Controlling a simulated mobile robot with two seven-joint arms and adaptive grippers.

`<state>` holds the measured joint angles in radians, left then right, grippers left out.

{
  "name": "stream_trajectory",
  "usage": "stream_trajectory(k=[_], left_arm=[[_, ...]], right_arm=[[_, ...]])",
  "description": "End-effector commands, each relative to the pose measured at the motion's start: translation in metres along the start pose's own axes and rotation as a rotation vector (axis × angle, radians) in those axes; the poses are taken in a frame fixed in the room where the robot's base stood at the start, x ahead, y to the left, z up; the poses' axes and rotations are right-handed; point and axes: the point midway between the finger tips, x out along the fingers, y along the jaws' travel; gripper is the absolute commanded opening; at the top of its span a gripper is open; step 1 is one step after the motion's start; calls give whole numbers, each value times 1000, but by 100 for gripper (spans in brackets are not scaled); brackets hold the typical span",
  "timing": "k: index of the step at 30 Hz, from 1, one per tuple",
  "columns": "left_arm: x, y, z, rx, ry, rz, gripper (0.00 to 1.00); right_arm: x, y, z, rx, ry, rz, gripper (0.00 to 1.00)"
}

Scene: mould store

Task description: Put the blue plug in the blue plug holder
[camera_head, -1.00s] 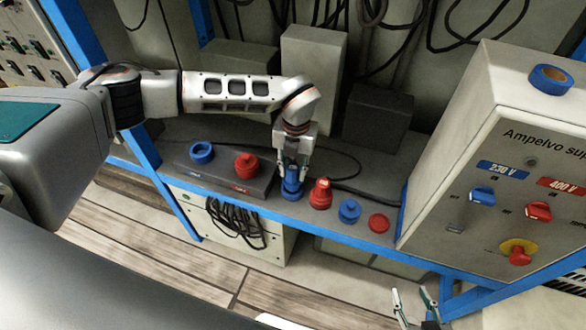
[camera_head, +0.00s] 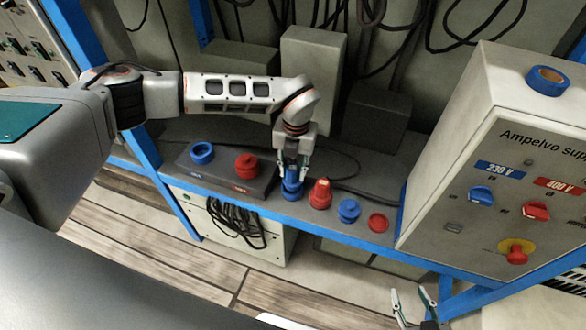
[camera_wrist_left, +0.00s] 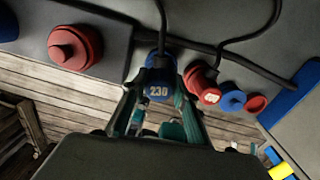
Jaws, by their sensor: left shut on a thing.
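My left gripper (camera_head: 292,178) is shut on the blue plug (camera_head: 291,190), near the front of the grey shelf. In the left wrist view the plug (camera_wrist_left: 159,88) shows a "230" mark between the fingers, with a black cable from its far end. I cannot tell whether its underside touches the shelf. A blue ring-shaped holder (camera_head: 202,152) sits on a dark box, left of the gripper; it shows partly in the left wrist view (camera_wrist_left: 8,24). My right gripper (camera_head: 415,303) is open and empty at the bottom right, below the shelf.
A red holder (camera_head: 247,165) is on the dark box (camera_head: 222,180). A red plug (camera_head: 320,193), a blue round piece (camera_head: 349,211) and a red one (camera_head: 379,222) stand right of the blue plug. A grey cabinet (camera_head: 450,150) bounds the right. Black cables lie behind.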

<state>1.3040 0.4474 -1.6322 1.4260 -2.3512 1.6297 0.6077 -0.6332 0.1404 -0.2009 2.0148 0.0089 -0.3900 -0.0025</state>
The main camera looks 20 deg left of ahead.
Motion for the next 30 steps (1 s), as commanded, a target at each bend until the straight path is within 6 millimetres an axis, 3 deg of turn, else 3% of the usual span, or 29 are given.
stream_trajectory(k=[8, 30], left_arm=[[6, 0, 0, 0, 0, 0, 3], [13, -1, 0, 0, 0, 0, 3]], right_arm=[[4, 2, -5, -2, 10, 3, 40], [-1, -2, 7, 1, -9, -2, 40]])
